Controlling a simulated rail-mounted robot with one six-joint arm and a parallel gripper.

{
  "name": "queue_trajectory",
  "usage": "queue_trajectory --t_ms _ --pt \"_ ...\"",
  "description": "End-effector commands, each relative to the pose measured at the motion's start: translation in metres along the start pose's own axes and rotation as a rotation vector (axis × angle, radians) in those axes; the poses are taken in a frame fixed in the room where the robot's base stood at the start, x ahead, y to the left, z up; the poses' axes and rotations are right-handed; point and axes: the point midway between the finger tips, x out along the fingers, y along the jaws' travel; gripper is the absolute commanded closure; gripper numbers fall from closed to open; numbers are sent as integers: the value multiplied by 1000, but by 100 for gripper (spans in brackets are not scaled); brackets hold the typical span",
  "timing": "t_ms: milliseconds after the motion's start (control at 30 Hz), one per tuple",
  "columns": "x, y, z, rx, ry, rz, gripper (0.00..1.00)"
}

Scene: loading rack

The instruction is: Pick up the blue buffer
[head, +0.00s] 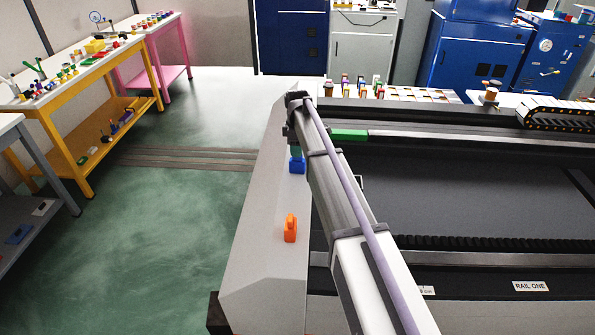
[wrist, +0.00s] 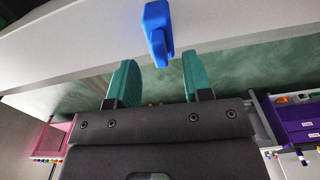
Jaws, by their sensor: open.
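The blue buffer (head: 297,167) stands on the light grey ledge at the left side of the rail bed. It also shows at the top middle of the wrist view (wrist: 157,28), just beyond my fingertips and lined up with the gap between them. My gripper (wrist: 159,62) has two teal fingers, spread apart with nothing held between them. In the head view my gripper (head: 297,152) is right at the blue buffer, and my arm hides part of the area around it. I see no contact between the fingers and the buffer.
An orange buffer (head: 290,229) stands nearer on the same grey ledge (head: 262,245). The dark rail bed (head: 470,190) lies to the right, with a green block (head: 349,134) on its rail. Several small coloured items stand along the back. Open green floor lies left.

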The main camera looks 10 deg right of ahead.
Motion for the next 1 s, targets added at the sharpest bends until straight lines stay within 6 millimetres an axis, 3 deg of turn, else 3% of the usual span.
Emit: queue_trajectory --t_ms 33,100,367,867,1000 --pt "22 0 0 0 0 0 54" --pt "35 0 0 0 0 0 54" --pt "34 0 0 0 0 0 54" --pt "34 0 0 0 0 0 100" --pt "34 0 0 0 0 0 100"
